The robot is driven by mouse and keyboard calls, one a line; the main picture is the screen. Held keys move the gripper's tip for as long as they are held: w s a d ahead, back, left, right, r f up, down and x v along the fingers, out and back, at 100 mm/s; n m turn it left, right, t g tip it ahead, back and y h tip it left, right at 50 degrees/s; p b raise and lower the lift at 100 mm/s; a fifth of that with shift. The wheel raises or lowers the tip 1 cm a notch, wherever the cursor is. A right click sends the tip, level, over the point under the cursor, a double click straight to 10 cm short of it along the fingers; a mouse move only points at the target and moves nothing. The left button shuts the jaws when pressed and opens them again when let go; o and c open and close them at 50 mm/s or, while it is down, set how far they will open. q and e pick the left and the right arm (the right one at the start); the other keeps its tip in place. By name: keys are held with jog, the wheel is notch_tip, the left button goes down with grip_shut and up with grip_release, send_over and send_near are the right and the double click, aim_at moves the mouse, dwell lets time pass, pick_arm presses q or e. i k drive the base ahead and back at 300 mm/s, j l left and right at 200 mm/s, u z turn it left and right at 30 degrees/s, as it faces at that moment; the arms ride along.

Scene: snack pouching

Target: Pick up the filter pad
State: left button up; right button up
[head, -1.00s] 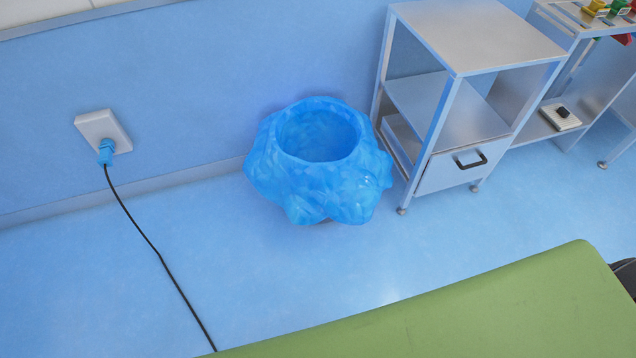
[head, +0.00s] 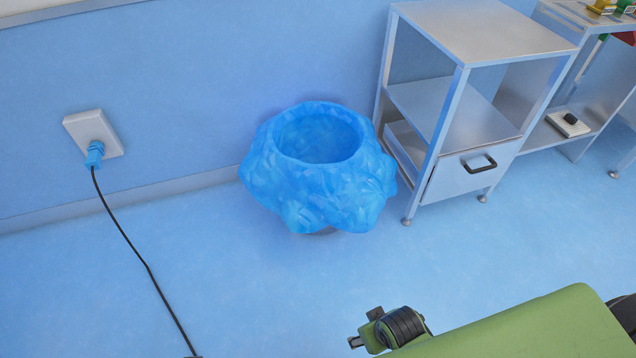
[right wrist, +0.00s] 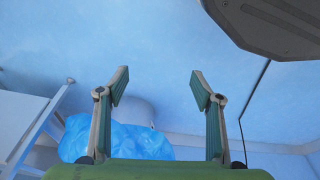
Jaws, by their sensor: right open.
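I cannot make out a filter pad for sure in either view. A small white flat item with a dark piece on top (head: 568,124) lies on the lower shelf at the right of the head view; I cannot tell what it is. My right gripper (right wrist: 158,80) shows in the right wrist view with its two fingers wide apart and nothing between them. The floor and the blue-lined bin are visible beyond it. My left gripper is in neither view.
A bin with a blue liner (head: 318,185) stands on the floor by the wall. A metal shelf cabinet with a drawer (head: 462,172) stands to its right. A black cable (head: 127,238) runs from a wall socket (head: 94,133) across the floor. Open floor lies in front.

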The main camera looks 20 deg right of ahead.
aim_at(568, 125)
jog(key=z, duration=2)
